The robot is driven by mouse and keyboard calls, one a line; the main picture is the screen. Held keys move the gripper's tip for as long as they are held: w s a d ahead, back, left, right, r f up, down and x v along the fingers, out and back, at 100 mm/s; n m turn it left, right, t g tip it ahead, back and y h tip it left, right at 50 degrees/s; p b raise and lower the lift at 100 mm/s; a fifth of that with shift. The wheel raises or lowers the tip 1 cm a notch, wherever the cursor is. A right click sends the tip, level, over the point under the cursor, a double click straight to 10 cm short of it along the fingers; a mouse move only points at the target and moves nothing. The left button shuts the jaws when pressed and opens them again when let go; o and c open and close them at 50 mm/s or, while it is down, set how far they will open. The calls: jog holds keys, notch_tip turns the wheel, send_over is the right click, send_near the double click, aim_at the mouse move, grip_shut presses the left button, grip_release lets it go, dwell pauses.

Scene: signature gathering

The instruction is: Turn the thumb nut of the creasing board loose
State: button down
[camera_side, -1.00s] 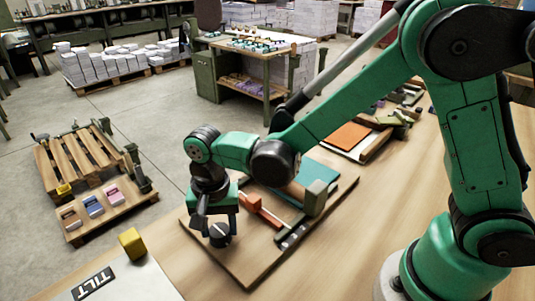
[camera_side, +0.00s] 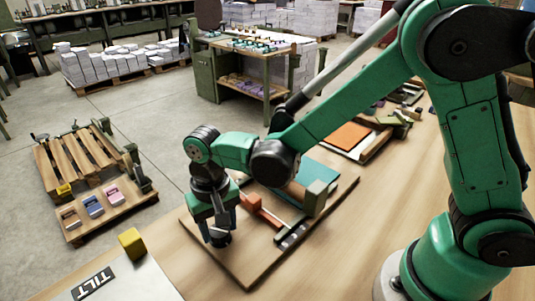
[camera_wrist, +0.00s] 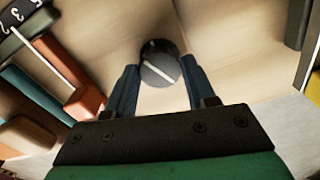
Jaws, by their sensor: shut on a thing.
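The thumb nut (camera_side: 219,239) is a dark round knob at the near left part of the wooden creasing board (camera_side: 258,265). In the wrist view the nut (camera_wrist: 159,70) shows its top with a pale line running diagonally from upper left to lower right. My gripper (camera_side: 219,228) points down over it. In the wrist view its two dark blue fingers (camera_wrist: 160,76) stand on either side of the nut and are shut on it. The thread under the nut is hidden.
On the board are an orange-red block (camera_side: 252,203), a dark scale strip (camera_side: 292,236) and a teal sheet (camera_side: 318,174). A yellow block (camera_side: 131,243) and a TILT label (camera_side: 93,283) lie to the left. Bare table lies right of the board.

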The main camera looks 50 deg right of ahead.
aim_at(219, 230)
jog(key=n, duration=1.2)
jog(key=shift+n, duration=0.3)
dwell(0.4)
jog(key=shift+c, duration=1.4)
grip_release()
jog(key=shift+r, duration=2.85)
